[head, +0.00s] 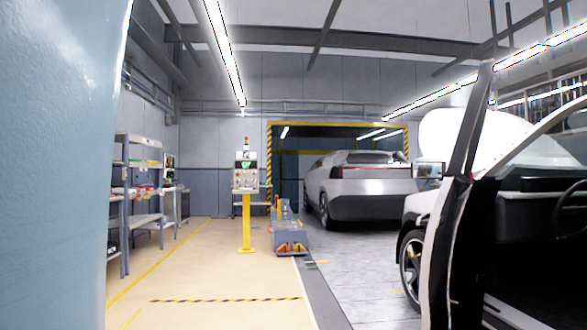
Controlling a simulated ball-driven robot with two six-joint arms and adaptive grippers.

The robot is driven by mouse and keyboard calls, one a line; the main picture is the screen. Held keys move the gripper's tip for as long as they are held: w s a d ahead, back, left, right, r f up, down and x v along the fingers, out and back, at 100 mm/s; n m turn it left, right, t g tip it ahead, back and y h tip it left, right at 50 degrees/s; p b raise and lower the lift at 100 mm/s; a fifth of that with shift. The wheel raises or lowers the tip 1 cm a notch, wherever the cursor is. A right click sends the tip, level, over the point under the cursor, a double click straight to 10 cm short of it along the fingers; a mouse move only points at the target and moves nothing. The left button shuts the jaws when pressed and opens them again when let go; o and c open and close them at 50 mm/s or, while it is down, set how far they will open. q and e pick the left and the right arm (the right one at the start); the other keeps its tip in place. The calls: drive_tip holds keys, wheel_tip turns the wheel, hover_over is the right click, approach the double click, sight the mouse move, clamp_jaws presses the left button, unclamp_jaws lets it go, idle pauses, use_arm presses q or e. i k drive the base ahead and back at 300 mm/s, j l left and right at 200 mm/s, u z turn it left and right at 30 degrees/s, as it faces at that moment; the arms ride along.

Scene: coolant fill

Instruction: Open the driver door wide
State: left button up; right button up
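The driver door (437,255) is at the right of the head view, swung out from the car and seen nearly edge-on. Its white outer edge, black inner side and tall window frame show; its lower end is cut off by the picture's bottom edge. A side mirror (428,170) shows just left of the window frame. To the right of the door the cabin of the white car (415,205) is visible, with a dark dashboard and part of a steering wheel (570,212). The door handle is not visible. Neither of my grippers is in view.
A pale blue surface (55,170) fills the left side, very close. Shelves (140,190) stand beyond it. A yellow-post control stand (246,205) and a low grey unit (289,240) stand ahead. A silver car (360,190) is parked farther back. The beige floor (210,275) between is clear.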

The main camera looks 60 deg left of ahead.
sight(451, 298)
drive_tip(key=u, duration=2.3)
drive_tip(key=i+l+z, duration=0.35)
drive_tip(key=l, duration=0.25)
drive_tip(key=i+l+z, duration=0.4)
drive_tip(key=l, duration=0.15)
drive_tip(key=i+l+z, duration=0.35)
drive_tip(key=l, duration=0.15)
drive_tip(key=i+j+z, duration=0.2)
drive_tip(key=j, duration=0.35)
drive_tip(key=i+j+z, duration=0.2)
drive_tip(key=j, duration=0.35)
drive_tip(key=i+j+z, duration=0.2)
drive_tip(key=j, duration=0.4)
drive_tip(key=i+j+z, duration=0.2)
drive_tip(key=j, duration=0.4)
drive_tip(key=j+z, duration=0.2)
drive_tip(key=j, duration=0.4)
